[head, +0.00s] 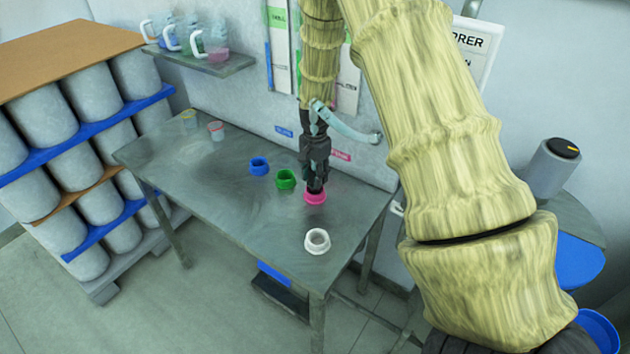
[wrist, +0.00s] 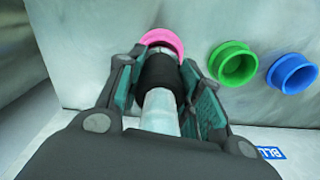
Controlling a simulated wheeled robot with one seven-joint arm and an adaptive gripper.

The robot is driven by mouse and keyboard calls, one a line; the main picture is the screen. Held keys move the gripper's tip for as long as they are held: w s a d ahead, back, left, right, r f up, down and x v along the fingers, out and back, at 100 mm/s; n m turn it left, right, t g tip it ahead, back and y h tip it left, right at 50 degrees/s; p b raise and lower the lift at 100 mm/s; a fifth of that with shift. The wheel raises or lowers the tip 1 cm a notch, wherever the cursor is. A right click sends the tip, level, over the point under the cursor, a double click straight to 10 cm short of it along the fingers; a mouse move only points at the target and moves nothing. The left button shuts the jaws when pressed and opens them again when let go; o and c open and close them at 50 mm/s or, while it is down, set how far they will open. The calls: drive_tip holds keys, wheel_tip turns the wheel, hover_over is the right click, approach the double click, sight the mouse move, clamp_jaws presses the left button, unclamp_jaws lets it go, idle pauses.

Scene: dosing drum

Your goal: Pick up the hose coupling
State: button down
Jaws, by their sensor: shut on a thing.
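The hose coupling, a pale metal tube with a black sleeve (wrist: 160,72), lies between the fingers of my gripper (wrist: 160,85) in the wrist view. My gripper is shut on the black sleeve. The far end of the coupling meets a pink ring (wrist: 163,38); I cannot tell whether it sits inside it or just above it. In the head view my gripper (head: 316,180) points down over the same pink ring (head: 315,197) on the metal table (head: 215,185). There the fingers mostly hide the coupling.
A green ring (head: 286,179) and a blue ring (head: 259,166) stand left of the pink one, and a white ring (head: 317,241) stands nearer. A pale curved hose-like piece (head: 352,129) shows beside my wrist. The table's left middle is clear.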

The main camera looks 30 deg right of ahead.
drive_tip(key=shift+s+a+r+b, duration=0.1)
drive_tip(key=shift+s+r+b, duration=0.15)
drive_tip(key=shift+r+b, duration=0.35)
drive_tip(key=s+a+r+b, duration=0.1)
drive_tip(key=s+b, duration=0.1)
drive_tip(key=s, duration=0.5)
drive_tip(key=s+a+r+b, duration=0.1)
drive_tip(key=s+a+b, duration=0.1)
drive_tip(key=s, duration=0.6)
drive_tip(key=shift+a, duration=0.25)
drive_tip(key=shift+f+b, duration=0.1)
drive_tip(key=shift+b, duration=0.2)
